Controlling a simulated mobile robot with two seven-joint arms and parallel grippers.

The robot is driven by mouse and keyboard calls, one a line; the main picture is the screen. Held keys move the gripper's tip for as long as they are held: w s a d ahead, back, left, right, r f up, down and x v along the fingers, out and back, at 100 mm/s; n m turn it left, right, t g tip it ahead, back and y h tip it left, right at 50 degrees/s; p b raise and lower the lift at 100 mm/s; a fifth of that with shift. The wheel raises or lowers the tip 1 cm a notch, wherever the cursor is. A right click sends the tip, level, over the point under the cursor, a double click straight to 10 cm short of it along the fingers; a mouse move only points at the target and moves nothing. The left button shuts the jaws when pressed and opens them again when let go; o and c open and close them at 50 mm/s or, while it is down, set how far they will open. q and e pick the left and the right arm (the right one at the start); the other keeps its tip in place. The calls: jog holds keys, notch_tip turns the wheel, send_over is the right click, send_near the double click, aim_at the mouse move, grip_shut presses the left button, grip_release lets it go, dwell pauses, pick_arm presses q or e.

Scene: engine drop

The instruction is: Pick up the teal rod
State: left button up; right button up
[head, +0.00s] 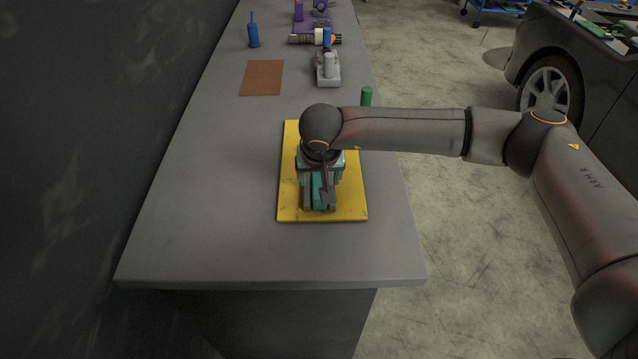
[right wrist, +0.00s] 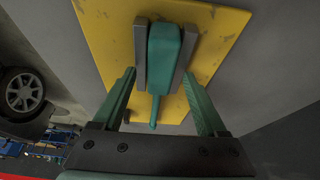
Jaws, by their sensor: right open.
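The teal rod (right wrist: 164,60) has a thick tapered body and a thin tip. It sits between two grey upright blocks (right wrist: 140,55) on a yellow board (right wrist: 96,25). In the head view the teal rod (head: 317,190) shows on the yellow board (head: 288,200), partly hidden by my right arm. My right gripper (head: 321,178) is over the board, pointing down. In the right wrist view my right gripper (right wrist: 158,76) is open, with one teal finger on each side of the rod and gaps between. Whether the fingers reach down to its level is hard to tell. My left gripper is not in view.
A green cylinder (head: 367,96) stands beyond my arm near the bench's right edge. Farther back are a brown mat (head: 262,78), a blue bottle-like tool (head: 253,35), and a grey fixture (head: 328,70). The grey bench (head: 200,210) is clear left of the board. A car (head: 590,60) stands at right.

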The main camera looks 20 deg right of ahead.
jog(key=shift+f+b, duration=0.15)
jog(key=shift+b, duration=0.15)
jog(key=shift+c, duration=0.2)
grip_shut()
dwell(0.6)
